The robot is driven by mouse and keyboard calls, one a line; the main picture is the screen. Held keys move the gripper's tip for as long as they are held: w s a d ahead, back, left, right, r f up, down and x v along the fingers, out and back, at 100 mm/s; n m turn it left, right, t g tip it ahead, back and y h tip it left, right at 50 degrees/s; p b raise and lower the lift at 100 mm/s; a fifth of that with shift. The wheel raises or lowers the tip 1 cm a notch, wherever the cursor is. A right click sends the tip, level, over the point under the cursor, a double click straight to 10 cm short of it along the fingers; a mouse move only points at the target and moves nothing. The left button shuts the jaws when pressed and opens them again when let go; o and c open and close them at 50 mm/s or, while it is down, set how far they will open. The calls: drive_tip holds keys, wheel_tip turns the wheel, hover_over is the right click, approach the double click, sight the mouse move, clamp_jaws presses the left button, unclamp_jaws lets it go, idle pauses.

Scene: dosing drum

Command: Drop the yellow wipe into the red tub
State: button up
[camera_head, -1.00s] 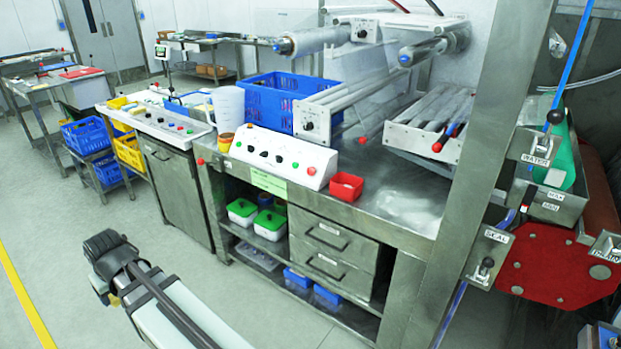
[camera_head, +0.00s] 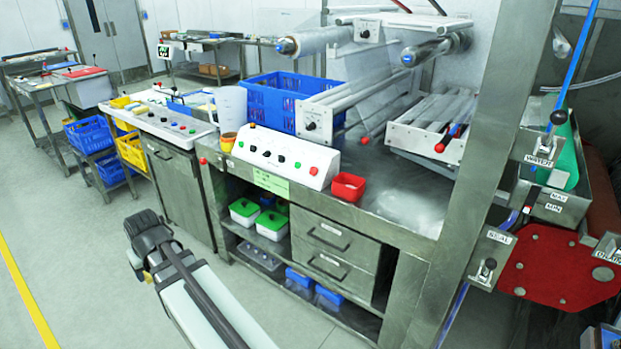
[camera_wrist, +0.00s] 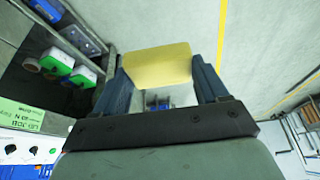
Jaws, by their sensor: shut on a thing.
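The yellow wipe (camera_wrist: 157,66) is a flat, pale yellow piece. It is held between the two fingers of my gripper (camera_wrist: 158,72) in the wrist view, with floor behind it. The red tub (camera_head: 348,187) is small and square. It stands on the steel bench, just right of the white button console, in the head view. In that view my arm is over the floor in front of the bench, well left of and below the tub. I cannot see the tub in the wrist view.
A blue crate (camera_head: 272,97) and film rollers are behind. A steel post (camera_head: 487,150) rises at the right.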

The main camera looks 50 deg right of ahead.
drive_tip(key=s+d+r+m+h, duration=0.1)
drive_tip(key=s+d+r, duration=0.4)
drive_tip(key=d, duration=1.7)
drive_tip(key=s+d+r+m, duration=0.4)
drive_tip(key=s+d, duration=0.5)
drive_tip(key=d, duration=1.3)
drive_tip(key=s+d+r+m+g+h, duration=0.1)
drive_tip(key=s+d+r, duration=0.6)
drive_tip(key=d, duration=1.5)
drive_tip(key=shift+s+m+h, duration=0.3)
drive_tip(key=shift+s+m, duration=0.1)
drive_tip(key=shift+m, duration=0.3)
drive_tip(key=shift+f, duration=2.85)
drive_tip(key=o, duration=1)
